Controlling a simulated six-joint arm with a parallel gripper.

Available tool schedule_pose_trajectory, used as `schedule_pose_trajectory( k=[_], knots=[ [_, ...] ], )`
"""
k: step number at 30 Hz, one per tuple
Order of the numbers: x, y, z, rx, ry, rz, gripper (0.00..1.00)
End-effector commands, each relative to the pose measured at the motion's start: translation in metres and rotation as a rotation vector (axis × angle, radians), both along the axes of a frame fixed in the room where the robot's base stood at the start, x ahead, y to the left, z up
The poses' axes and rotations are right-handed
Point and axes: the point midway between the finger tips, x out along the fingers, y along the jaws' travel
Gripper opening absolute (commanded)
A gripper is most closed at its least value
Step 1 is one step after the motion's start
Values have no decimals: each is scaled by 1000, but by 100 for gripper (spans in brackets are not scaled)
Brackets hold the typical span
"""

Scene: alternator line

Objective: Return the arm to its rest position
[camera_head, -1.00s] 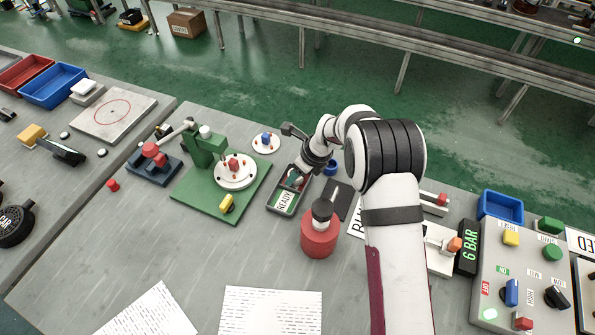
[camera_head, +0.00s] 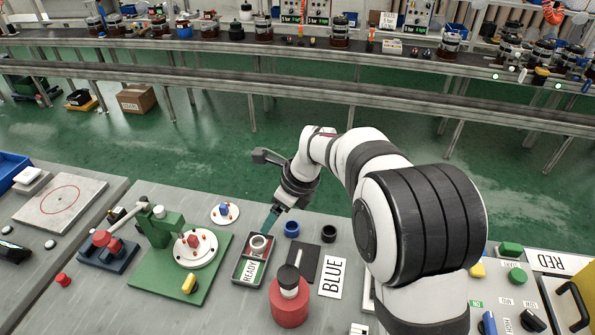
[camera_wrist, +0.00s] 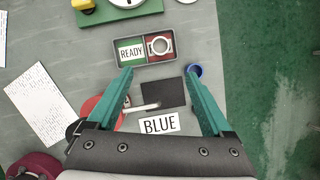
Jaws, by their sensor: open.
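My gripper (camera_head: 270,219) is open and empty above the far right side of the READY tray (camera_head: 238,276). In the wrist view its two teal fingers (camera_wrist: 160,74) stand wide apart, with nothing between them but the bench and a dark pad below. A white ring (camera_head: 260,246) lies in the red compartment of the tray; it also shows in the wrist view (camera_wrist: 160,45), beyond the fingertips and clear of them. The READY label (camera_wrist: 131,51) fills the other compartment. My arm is bent and reaches over the bench from the right.
A red cylinder with a dark top (camera_head: 289,306) stands in front of the tray. A dark pad (camera_head: 304,262), a BLUE sign (camera_head: 332,277), a blue ring (camera_head: 291,229) and a black ring (camera_head: 329,233) lie to the right. A green fixture (camera_head: 160,285) stands left.

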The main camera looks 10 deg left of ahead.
Motion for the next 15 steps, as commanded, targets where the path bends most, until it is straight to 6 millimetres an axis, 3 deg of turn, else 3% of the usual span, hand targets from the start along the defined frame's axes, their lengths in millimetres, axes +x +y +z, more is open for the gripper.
schedule_pose_trajectory(
  k=[2, 5, 8, 9, 12, 15],
  knots=[
    [-2, -5, 5, -4, -9, 19, 84],
    [-27, -43, 32, -46, -63, 169, 84],
    [-90, -108, 65, -123, -141, 467, 84],
    [-120, -132, 74, -152, -169, 596, 84],
    [-197, -178, 78, -206, -217, 901, 84],
    [-255, -203, 69, -233, -242, 1134, 84]
  ],
)
